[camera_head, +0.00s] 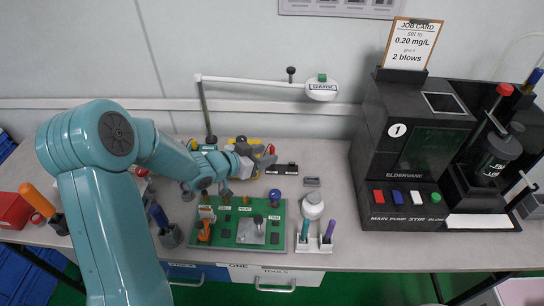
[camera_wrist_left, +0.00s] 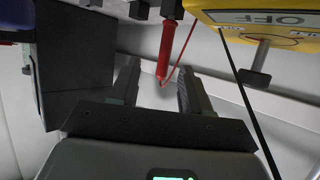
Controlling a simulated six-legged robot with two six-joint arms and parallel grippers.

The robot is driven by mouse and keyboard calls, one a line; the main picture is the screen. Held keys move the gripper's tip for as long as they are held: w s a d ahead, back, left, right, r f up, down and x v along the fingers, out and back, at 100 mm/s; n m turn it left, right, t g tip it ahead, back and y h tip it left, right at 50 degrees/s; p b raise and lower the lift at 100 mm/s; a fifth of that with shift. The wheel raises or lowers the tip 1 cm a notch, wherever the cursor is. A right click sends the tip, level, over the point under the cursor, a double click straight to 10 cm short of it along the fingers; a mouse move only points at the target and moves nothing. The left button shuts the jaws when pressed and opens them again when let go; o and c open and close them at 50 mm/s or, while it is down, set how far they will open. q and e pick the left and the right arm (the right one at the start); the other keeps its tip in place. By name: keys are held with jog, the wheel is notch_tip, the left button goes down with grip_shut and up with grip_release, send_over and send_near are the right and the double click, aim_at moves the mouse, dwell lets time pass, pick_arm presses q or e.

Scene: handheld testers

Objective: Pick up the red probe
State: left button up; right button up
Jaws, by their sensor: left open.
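The red probe (camera_wrist_left: 168,45) hangs tip down in the left wrist view, with its upper end at a dark holder. A thin red lead runs beside it. In the head view a small red piece, likely the probe (camera_head: 271,149), shows at the left gripper. My left gripper (camera_head: 262,158) is open; in the wrist view its two fingers (camera_wrist_left: 158,75) stand on either side of the probe's lower tip. I cannot tell whether either finger touches it. A yellow tester (camera_wrist_left: 275,25) marked OFF, with a dark knob, is at the upper right. My right gripper is not in view.
A green board (camera_head: 238,232) with small parts lies on the bench in front of the gripper. A white lamp arm (camera_head: 255,81) spans behind. A black ELDERVANE machine (camera_head: 410,140) stands at right. A white holder (camera_head: 314,243) with pens is right of the board.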

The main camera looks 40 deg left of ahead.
aim_at(272, 152)
pick_arm(q)
jog(key=x, duration=0.4)
jog(key=shift+w+a+f, duration=0.15)
jog(key=shift+w, duration=0.15)
jog(key=shift+s, duration=0.1)
grip_shut()
